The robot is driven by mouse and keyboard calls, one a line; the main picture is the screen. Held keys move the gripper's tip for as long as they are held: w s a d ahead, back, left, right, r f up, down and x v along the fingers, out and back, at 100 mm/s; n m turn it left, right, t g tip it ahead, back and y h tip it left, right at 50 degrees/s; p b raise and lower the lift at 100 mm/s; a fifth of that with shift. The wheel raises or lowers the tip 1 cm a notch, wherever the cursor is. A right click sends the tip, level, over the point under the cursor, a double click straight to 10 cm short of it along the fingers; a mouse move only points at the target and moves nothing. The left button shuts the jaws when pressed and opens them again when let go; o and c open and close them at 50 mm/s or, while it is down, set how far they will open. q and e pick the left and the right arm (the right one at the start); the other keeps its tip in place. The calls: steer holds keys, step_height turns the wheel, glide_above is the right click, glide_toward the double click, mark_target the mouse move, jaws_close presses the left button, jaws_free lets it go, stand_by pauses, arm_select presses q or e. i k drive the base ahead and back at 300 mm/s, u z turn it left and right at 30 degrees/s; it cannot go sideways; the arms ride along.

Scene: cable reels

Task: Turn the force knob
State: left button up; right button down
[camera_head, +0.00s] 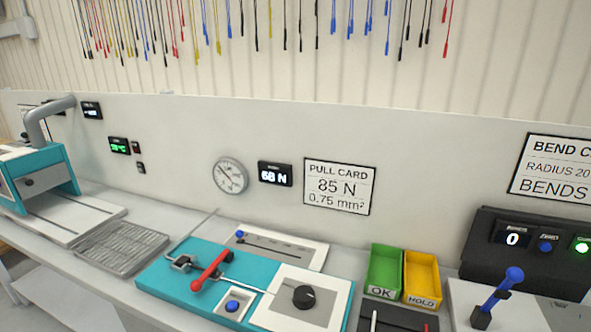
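The force knob looks to be the black round knob (304,296) on a white plate of the teal bench fixture (175,271). A thin wire lies across the fixture and ends near the knob. A dark display (275,174) on the back panel reads about 68 N. A round dial gauge (230,176) is beside it. The pull card (339,186) reads 85 N and 0.75 mm². Neither of my grippers is in the view, and nothing touches the knob.
A red-handled lever (211,270) and a blue button (232,306) are left of the knob. The green OK bin (384,270) and yellow HOLD bin (422,277) stand to its right. Further right is a blue-handled lever (502,289). A wire mesh tray (120,247) lies left.

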mark_target(304, 298)
steer(key=k, duration=1.3)
steer(key=z, duration=0.85)
steer(key=i, duration=1.25)
steer(key=u, duration=0.6)
steer(key=i, duration=0.35)
steer(key=u, duration=0.35)
